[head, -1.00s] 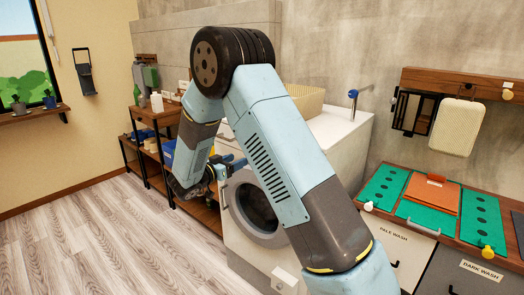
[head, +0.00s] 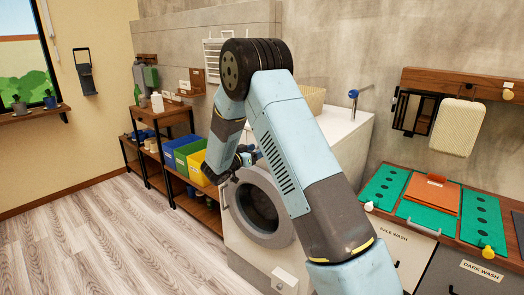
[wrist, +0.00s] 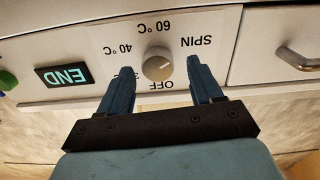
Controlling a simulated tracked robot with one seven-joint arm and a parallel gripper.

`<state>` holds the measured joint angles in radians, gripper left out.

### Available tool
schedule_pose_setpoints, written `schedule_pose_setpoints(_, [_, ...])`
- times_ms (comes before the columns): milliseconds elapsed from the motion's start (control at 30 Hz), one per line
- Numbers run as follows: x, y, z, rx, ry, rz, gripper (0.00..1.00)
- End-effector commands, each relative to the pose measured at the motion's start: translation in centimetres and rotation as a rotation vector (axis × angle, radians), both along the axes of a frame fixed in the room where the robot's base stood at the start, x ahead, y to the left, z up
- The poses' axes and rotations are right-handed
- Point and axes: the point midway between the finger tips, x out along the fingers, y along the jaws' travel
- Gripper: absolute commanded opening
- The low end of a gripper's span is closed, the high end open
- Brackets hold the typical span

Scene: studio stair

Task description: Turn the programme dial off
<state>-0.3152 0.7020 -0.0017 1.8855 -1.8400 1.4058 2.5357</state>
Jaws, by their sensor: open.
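The programme dial (wrist: 157,70) is a round grey knob on the white panel of the washing machine (head: 262,262). In the wrist view its labels are upside down: OFF below it, SPIN right, 60 °C above, 40 °C left; another lower-left label is mostly hidden by a finger. Which label the dial points at is hard to tell. A display (wrist: 63,76) left of it reads END. My gripper (wrist: 160,64) is open, with one blue finger on each side of the dial; contact cannot be told. In the head view my gripper (head: 236,166) is small and partly hidden at the machine's upper left front.
A drawer handle (wrist: 299,57) is right of the dial, and a green button (wrist: 7,80) is at the far left. Blue, green and yellow bins (head: 188,155) stand on a shelf left of the machine. The wooden floor (head: 110,235) in front is clear.

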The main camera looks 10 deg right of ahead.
Motion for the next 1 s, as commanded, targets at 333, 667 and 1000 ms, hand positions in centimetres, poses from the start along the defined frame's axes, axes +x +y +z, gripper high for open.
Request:
schedule_pose_setpoints(333, [0.62,-0.95,0.0,-0.001,0.0,0.0,0.65])
schedule_pose_setpoints(667, [0.61,-0.97,-0.01,-0.001,0.0,-0.001,0.45])
schedule_pose_setpoints(1000, [0.65,-0.91,0.02,-0.001,-0.001,0.0,0.12])
